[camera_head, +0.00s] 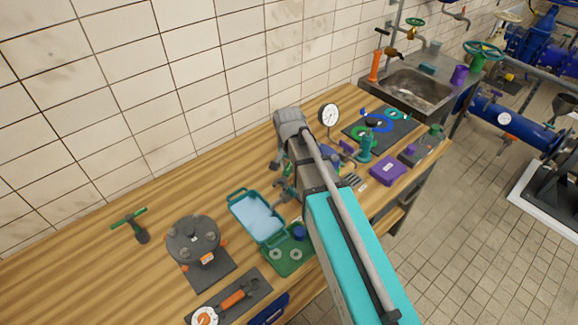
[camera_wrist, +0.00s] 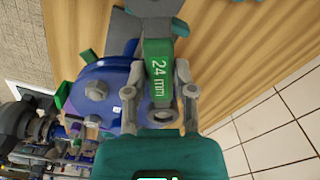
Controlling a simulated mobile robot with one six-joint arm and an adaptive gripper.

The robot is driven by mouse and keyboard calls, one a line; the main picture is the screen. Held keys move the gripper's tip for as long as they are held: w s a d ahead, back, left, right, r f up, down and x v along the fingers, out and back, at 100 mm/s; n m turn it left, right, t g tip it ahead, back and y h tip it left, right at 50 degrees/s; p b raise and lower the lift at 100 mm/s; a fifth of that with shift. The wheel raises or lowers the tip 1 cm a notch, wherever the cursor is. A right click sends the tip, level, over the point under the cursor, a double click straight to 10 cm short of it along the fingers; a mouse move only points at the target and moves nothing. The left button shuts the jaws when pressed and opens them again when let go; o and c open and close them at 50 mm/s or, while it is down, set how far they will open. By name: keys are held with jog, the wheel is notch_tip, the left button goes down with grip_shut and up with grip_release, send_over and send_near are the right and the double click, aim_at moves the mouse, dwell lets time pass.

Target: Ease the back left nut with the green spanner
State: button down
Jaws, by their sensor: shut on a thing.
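The green spanner (camera_wrist: 158,62), marked 24 mm, is between the fingers of my gripper (camera_wrist: 160,92) in the wrist view. My gripper is shut on it. Its grey metal head (camera_wrist: 140,22) points to the top of that view, partly cut off. A blue round flange (camera_wrist: 88,88) lies just left of the spanner, with grey nuts (camera_wrist: 96,91) on it. The spanner head and these nuts look apart. In the head view the blue flange (camera_head: 331,152) is mostly behind my arm, and the spanner is hard to make out. I cannot tell which nut is back left.
A grey bolted flange (camera_head: 193,238) stands on a dark mat at the left of the wooden bench. A blue tray (camera_head: 256,212), a green tray (camera_head: 285,262) and an orange-handled tool (camera_head: 234,298) lie nearby. A pressure gauge (camera_head: 329,115) stands behind my arm.

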jog(key=shift+r, duration=0.15)
jog(key=shift+r+p, duration=1.6)
jog(key=shift+p, duration=0.1)
jog(key=shift+s+f, duration=0.1)
jog(key=shift+f, duration=0.05)
